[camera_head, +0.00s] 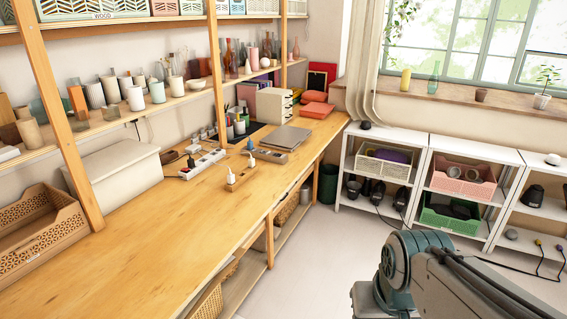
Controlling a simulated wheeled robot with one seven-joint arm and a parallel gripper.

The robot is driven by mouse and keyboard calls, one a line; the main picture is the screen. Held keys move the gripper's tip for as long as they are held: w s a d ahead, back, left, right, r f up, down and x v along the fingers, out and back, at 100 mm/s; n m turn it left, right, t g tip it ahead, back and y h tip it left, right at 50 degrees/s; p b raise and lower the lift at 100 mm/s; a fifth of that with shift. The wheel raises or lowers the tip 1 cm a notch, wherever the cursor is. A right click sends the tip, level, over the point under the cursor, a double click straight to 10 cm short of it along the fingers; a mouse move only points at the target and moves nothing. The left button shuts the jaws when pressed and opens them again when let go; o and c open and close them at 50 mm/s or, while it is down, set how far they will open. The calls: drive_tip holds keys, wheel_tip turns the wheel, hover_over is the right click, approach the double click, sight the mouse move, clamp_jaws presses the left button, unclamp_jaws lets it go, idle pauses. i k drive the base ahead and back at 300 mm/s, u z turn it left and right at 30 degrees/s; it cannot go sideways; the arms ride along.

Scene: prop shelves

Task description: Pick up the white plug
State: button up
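On the wooden counter, a small white upright piece that looks like the white plug (230,177) stands at the left end of a tan power strip (241,180). A blue-topped plug (251,161) stands at the strip's other end. A white power strip (208,162) lies behind it to the left, with a dark plug (191,162) and other white pieces near it. These are small, so I cannot tell every plug apart. Part of my arm shows at the lower right, apart from the counter. My gripper is out of view.
A grey power strip (268,155) and a closed grey laptop (287,137) lie farther back. A white lidded box (115,172) and a brown basket (38,226) stand at the left. Wooden posts rise along the counter. White shelves (385,140) stand right, beyond open floor.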

sight(230, 178)
drive_tip(key=z, duration=0.5)
drive_tip(key=i, duration=1.55)
drive_tip(key=u, duration=0.5)
drive_tip(key=i, duration=1)
drive_tip(key=u, duration=1.3)
drive_tip(key=i, duration=0.45)
drive_tip(key=u, duration=0.3)
